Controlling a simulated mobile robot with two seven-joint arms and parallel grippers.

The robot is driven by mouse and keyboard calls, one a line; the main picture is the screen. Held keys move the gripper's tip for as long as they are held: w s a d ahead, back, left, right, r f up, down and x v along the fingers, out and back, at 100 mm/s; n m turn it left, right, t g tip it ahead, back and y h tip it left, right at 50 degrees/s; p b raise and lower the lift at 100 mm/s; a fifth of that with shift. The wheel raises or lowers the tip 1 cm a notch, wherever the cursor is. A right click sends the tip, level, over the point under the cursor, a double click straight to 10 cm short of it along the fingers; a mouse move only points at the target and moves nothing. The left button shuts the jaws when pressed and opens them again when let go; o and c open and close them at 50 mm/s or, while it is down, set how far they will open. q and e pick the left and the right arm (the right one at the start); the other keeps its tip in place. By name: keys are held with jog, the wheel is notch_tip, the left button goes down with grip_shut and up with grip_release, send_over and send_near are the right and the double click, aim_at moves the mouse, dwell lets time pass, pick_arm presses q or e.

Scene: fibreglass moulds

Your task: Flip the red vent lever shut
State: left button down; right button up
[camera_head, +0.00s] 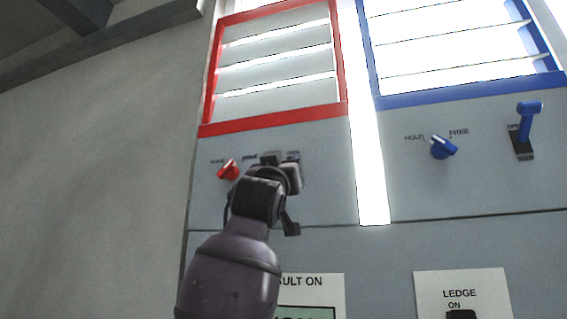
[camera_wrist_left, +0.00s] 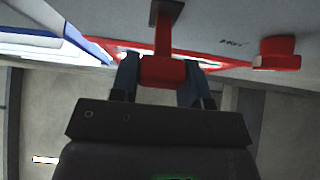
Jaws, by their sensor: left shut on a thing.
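The red vent lever (camera_wrist_left: 162,71) shows in the left wrist view between the two fingers of my left gripper (camera_wrist_left: 158,84), which is shut on its handle. Its dark base plate (camera_wrist_left: 168,11) is on the panel above it. In the head view my left gripper (camera_head: 283,172) is against the panel below the red-framed vent (camera_head: 272,118) and hides the red lever. The red vent's grey slats (camera_head: 275,73) are tilted, with bright gaps between them. My right gripper is not in view.
A red knob (camera_head: 228,169) sits just left of my gripper; it also shows in the wrist view (camera_wrist_left: 277,52). To the right are a blue knob (camera_head: 442,147), a blue lever (camera_head: 528,118) and a blue-framed vent (camera_head: 470,97). Labelled plates (camera_head: 460,279) are below.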

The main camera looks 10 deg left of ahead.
pick_arm(q)
jog(key=shift+w+f+t, duration=0.25)
jog(key=shift+f+t, duration=0.35)
jog(key=shift+t, duration=0.1)
jog(key=shift+f+b, duration=0.1)
jog(key=shift+b, duration=0.25)
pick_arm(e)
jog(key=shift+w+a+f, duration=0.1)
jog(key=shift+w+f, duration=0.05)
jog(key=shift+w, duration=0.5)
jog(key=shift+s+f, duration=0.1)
pick_arm(q)
jog(key=c, duration=0.9)
grip_release()
jog(key=shift+c, duration=0.2)
jog(key=o, duration=0.3)
jog(key=shift+w, duration=0.1)
jog(key=shift+o, duration=0.2)
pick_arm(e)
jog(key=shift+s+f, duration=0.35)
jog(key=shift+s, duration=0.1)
